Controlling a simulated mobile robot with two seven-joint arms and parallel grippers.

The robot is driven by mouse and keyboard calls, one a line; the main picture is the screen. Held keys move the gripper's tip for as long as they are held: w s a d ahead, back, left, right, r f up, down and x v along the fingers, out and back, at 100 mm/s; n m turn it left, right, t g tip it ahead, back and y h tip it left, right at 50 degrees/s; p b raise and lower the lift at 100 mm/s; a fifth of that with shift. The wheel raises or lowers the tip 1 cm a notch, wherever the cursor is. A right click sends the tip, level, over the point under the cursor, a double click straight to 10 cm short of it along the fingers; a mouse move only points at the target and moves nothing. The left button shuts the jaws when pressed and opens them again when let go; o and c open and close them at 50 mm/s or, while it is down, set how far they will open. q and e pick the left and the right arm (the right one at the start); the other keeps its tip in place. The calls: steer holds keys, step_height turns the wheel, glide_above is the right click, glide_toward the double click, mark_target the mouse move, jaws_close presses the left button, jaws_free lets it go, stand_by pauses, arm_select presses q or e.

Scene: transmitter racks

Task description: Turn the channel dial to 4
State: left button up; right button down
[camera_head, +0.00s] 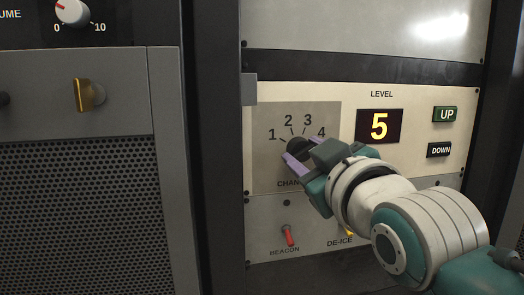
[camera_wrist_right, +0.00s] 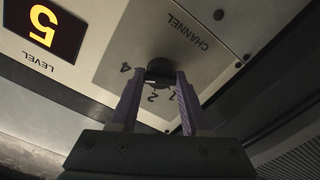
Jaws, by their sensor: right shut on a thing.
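The channel dial (camera_head: 297,144) is a round black knob on a grey plate with the numbers 1 to 4 in an arc above it and the word CHANNEL below. It also shows in the right wrist view (camera_wrist_right: 159,68), between my fingertips. My right gripper (camera_head: 302,154) comes in from the lower right, its purple fingers on either side of the dial and shut on it. In the right wrist view the two fingers (camera_wrist_right: 160,80) straddle the knob. The fingers and hand hide part of the dial, and I cannot tell which number it points to. My left gripper is out of view.
Right of the dial, a LEVEL display (camera_head: 379,126) reads 5, with an UP button (camera_head: 445,114) and a DOWN button (camera_head: 439,150). Below are a red BEACON switch (camera_head: 288,236) and a DE-ICE switch (camera_head: 349,233). A volume knob (camera_head: 71,11) and brass latch (camera_head: 86,95) are at left.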

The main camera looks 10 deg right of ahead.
stand_by(0.3)
steer(key=shift+c, duration=2)
jaws_free()
steer(key=shift+s, duration=0.1)
steer(key=s+b, duration=0.1)
steer(key=s, duration=0.8)
steer(key=shift+s+d+b, duration=0.2)
steer(key=shift+s+b, duration=0.15)
steer(key=shift+s, duration=0.05)
